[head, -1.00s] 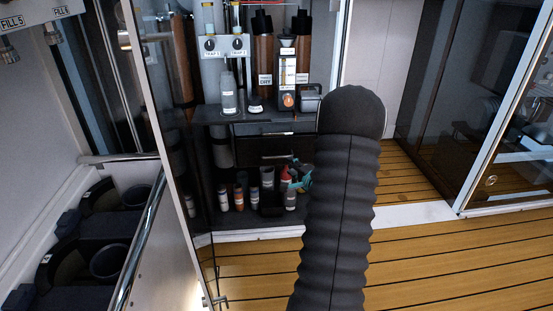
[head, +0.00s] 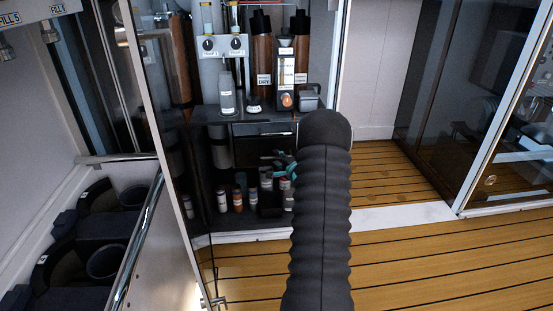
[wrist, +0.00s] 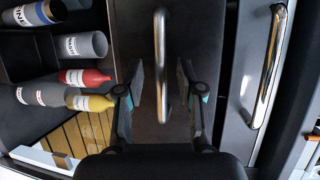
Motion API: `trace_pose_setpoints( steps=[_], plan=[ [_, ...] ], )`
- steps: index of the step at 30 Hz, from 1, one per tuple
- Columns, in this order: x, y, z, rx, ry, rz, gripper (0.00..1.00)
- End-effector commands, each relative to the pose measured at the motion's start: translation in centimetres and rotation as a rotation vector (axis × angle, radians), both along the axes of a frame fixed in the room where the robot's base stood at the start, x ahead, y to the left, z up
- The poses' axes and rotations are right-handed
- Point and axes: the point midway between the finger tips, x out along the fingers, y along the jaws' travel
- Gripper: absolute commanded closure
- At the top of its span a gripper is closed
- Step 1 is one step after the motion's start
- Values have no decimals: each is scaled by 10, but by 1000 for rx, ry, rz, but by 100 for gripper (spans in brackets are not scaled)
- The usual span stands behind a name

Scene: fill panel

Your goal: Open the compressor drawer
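A dark drawer front (wrist: 143,30) with a silver bar handle (wrist: 160,45) fills the middle of the wrist view. My gripper (wrist: 160,78) is open, with one finger on each side of this handle and a gap to it on both sides. In the head view my gripper (head: 282,163) is small and partly hidden by my arm, in front of the cabinet below the shelf. A dark drawer front (head: 258,128) shows just above it. No label is readable on either drawer, so I cannot tell which is the compressor drawer.
A second bar handle (wrist: 266,65) is right of the gripper in the wrist view. The wooden floor (head: 400,245) is clear.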

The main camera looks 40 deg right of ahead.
Motion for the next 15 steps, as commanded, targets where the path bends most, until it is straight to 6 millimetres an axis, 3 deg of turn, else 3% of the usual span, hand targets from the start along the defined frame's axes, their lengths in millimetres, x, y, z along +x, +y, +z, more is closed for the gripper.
trace_pose_setpoints(
  steps=[6, 15],
  plan=[
    [14, -2, -3, 0, 1, 1, 63],
    [15, -2, -3, 0, 0, 0, 65]
  ],
)
